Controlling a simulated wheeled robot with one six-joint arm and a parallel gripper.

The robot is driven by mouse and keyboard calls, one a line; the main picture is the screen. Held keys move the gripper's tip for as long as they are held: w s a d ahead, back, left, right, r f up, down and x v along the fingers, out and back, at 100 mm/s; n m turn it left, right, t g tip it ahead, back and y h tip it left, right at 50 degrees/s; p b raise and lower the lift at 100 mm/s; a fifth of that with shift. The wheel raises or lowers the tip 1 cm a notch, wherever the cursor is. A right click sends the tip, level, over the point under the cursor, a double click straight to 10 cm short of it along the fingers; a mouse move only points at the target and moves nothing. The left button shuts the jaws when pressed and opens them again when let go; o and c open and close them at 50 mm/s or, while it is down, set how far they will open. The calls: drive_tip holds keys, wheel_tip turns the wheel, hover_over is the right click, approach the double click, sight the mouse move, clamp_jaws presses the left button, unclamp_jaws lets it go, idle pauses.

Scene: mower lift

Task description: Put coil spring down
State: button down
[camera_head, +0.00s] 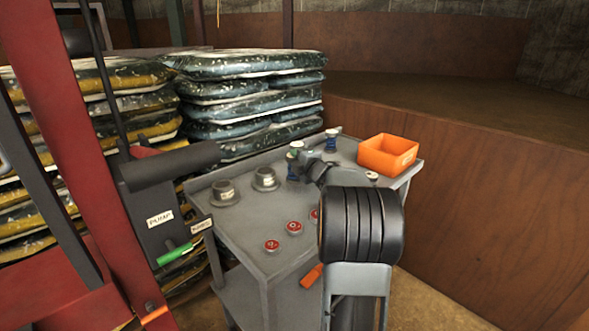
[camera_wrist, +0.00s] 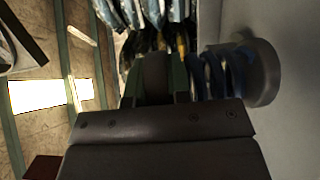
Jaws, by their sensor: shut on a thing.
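A blue coil spring (camera_head: 292,170) with a pale top stands upright at the grey cart's top (camera_head: 255,215), toward its back. My gripper (camera_head: 307,164) is at this spring and shut on it; my arm partly hides the grip. In the wrist view, blue coils (camera_wrist: 210,76) show close beside my gripper (camera_wrist: 160,92), with a grey round disc (camera_wrist: 265,72) at their end by the grey surface. I cannot tell whether the spring touches the cart top. A second blue spring (camera_head: 331,141) stands apart at the cart's back edge.
An orange bin (camera_head: 388,155) stands at the cart's back right. Two grey round cups (camera_head: 225,192) and several red discs (camera_head: 294,228) sit on the cart. Stacked bags (camera_head: 250,95) stand behind; a red frame (camera_head: 85,130) is at left. Bare cart top lies between cups and discs.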

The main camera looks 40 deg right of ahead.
drive_tip(key=shift+w+d+f+b, duration=0.15)
drive_tip(key=shift+f+b, duration=0.2)
drive_tip(key=shift+f, duration=1.35)
drive_tip(key=shift+f, duration=0.15)
drive_tip(key=c, duration=1.1)
unclamp_jaws()
drive_tip(key=shift+o, duration=0.2)
drive_tip(key=shift+s, duration=0.2)
drive_tip(key=s, duration=1.1)
drive_tip(key=shift+s+a, duration=0.35)
